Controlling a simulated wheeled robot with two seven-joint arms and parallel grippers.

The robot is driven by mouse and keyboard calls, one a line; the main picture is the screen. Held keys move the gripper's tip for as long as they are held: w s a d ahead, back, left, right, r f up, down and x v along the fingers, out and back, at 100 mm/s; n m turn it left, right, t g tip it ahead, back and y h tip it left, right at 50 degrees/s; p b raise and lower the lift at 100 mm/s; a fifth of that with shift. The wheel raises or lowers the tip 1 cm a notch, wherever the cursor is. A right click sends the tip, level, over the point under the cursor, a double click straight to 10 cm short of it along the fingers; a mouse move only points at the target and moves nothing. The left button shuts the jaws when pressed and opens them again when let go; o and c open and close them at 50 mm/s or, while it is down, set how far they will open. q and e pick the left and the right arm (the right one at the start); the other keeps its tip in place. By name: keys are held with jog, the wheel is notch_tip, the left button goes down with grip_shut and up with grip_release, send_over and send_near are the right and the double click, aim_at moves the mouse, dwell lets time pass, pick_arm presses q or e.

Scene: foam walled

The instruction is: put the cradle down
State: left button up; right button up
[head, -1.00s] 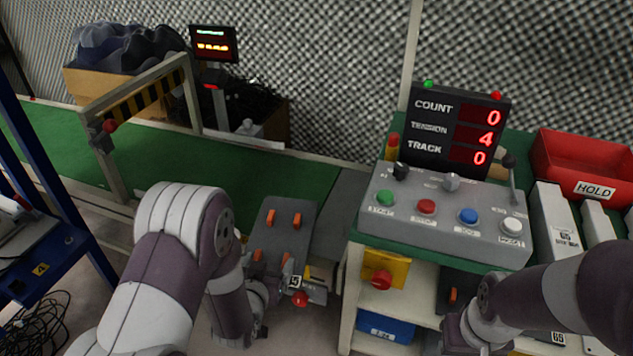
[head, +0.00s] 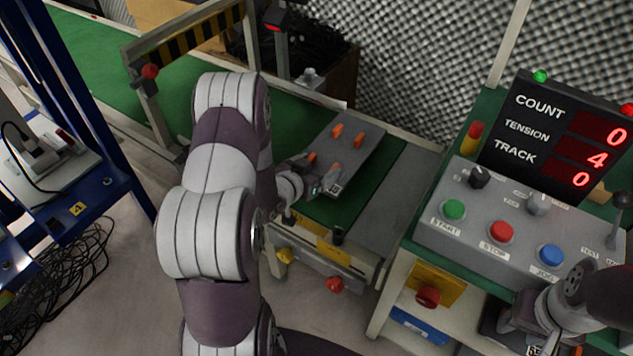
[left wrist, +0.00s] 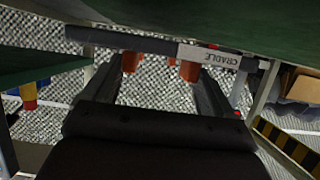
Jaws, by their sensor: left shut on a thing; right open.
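The cradle (head: 357,143) is a flat grey plate with several orange pegs standing on it. It is at the near edge of the green conveyor belt (head: 290,130) in the head view, roughly level. My left gripper (head: 325,181) is shut on its near edge. In the left wrist view the picture is upside down; the cradle's edge with its CRADLE label (left wrist: 215,57) and orange pegs shows beyond the fingers. I cannot tell whether the plate touches the belt or is just above it. My right gripper (head: 512,325), at lower right, is open, partly cut by my arm.
The control panel (head: 510,225) with buttons and a count display (head: 560,135) stands to the right. A striped gate (head: 200,35) spans the belt at the left. A blue rack (head: 100,130) is far left. Bare green belt lies left of the cradle.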

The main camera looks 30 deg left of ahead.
pick_arm(q)
notch_tip(320, 180, down, 4)
jog(key=shift+a+f+b, duration=0.15)
jog(key=shift+f+b, duration=0.1)
jog(key=shift+b, duration=1)
jog(key=shift+r, duration=0.2)
jog(key=shift+f, duration=0.15)
jog(key=o, duration=1.1)
jog(key=shift+c, duration=0.2)
